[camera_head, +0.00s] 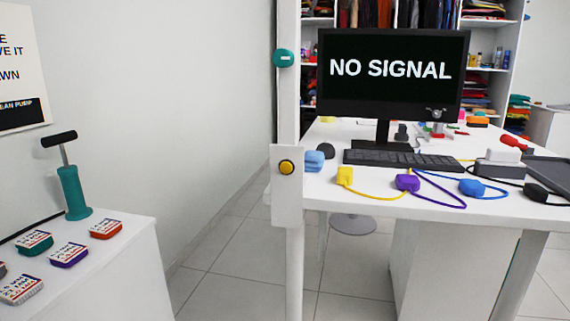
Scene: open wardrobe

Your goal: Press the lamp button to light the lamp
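A round yellow button (287,167) with a dark ring sits on a white panel (288,208) fixed to a white post (289,110), near the middle of the view. A round teal fitting (284,58) is mounted higher on the same post; I cannot tell whether it is a lamp or another button. No lit lamp can be made out. Nothing touches the yellow button. Neither of my grippers shows in the head view.
A white desk (375,188) to the right holds a monitor (391,75) reading "NO SIGNAL", a keyboard (403,159) and several cabled blocks. A white cabinet (125,270) at the left bears a teal pump (73,192) and several small blocks. Tiled floor (225,245) between is clear.

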